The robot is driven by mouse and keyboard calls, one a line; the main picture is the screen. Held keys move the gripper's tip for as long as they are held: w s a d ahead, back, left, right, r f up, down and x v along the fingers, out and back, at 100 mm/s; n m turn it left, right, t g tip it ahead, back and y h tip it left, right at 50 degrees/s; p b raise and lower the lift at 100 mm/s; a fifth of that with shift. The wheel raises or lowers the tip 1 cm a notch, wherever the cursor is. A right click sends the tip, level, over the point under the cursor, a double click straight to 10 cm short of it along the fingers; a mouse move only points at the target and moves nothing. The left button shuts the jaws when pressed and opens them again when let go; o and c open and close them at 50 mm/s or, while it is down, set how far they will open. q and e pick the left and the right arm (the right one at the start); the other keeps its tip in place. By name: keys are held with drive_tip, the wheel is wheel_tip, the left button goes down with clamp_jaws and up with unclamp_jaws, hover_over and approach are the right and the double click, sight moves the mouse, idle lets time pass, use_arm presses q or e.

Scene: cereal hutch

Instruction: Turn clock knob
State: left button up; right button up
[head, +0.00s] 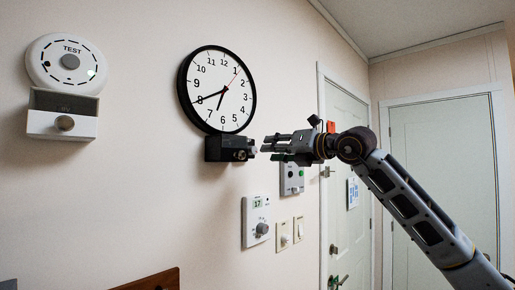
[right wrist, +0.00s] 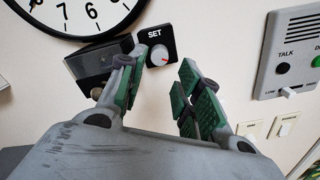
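The wall clock (head: 217,90) is round with a black rim and white face. It also shows cut off at the top of the right wrist view (right wrist: 75,15). Below it is a black box (head: 217,148) on the wall. In the right wrist view a black panel marked SET carries a grey round clock knob (right wrist: 159,54) with a red mark. My right gripper (head: 267,146) is just right of the box. In the right wrist view its fingers (right wrist: 158,72) are spread apart and empty, with the knob beyond the gap between them. My left gripper is not in view.
An intercom panel (head: 292,179) marked TALK, a thermostat (head: 257,220) and light switches (head: 284,235) are on the wall below and right. A TEST alarm (head: 67,62) is at left, above a small drawer box (head: 62,114). Two doors (head: 345,180) stand at right.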

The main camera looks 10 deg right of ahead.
sight(255, 150)
drive_tip(key=p+x, duration=0.1)
drive_tip(key=x, duration=0.4)
drive_tip(key=shift+w+a, duration=0.15)
drive_tip(key=shift+w, duration=0.05)
drive_tip(key=shift+w+a+p, duration=0.4)
drive_tip(key=shift+w+p, duration=0.1)
drive_tip(key=shift+w, duration=0.1)
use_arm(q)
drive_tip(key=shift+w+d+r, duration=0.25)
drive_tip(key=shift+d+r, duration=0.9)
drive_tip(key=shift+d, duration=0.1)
use_arm(e)
drive_tip(key=shift+w, duration=0.1)
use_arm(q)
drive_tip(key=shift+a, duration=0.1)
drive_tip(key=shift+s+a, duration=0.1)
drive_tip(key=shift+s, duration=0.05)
use_arm(e)
drive_tip(key=c, duration=0.7)
